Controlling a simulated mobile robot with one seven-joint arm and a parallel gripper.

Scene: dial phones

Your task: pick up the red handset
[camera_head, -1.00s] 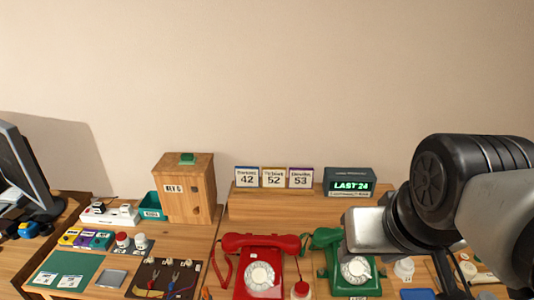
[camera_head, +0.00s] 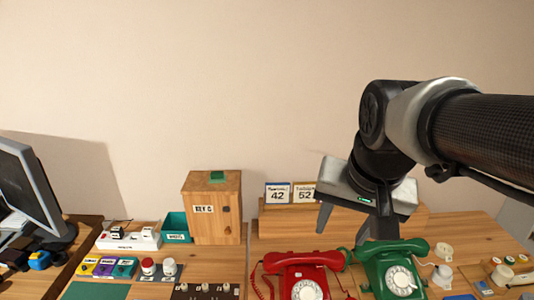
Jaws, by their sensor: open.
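The red phone (camera_head: 307,288) stands at the bottom of the view with its red handset (camera_head: 304,259) lying across its top. A coiled red cord (camera_head: 259,279) hangs at its left. A green phone (camera_head: 395,270) stands to its right with its own green handset (camera_head: 393,248) on top. My gripper (camera_head: 343,236) is open and empty, its fingers pointing down above and near the right end of the red handset. Whether a finger touches either handset I cannot tell. The lower part of the red phone is cut off by the frame edge.
A wooden key box (camera_head: 212,208), a teal bin (camera_head: 176,228) and cards 42 (camera_head: 278,193) and 52 (camera_head: 303,193) stand behind. A monitor (camera_head: 30,190) is at the left. Small knobs and a power strip (camera_head: 128,240) lie on the left desk. My arm hides the right of the shelf.

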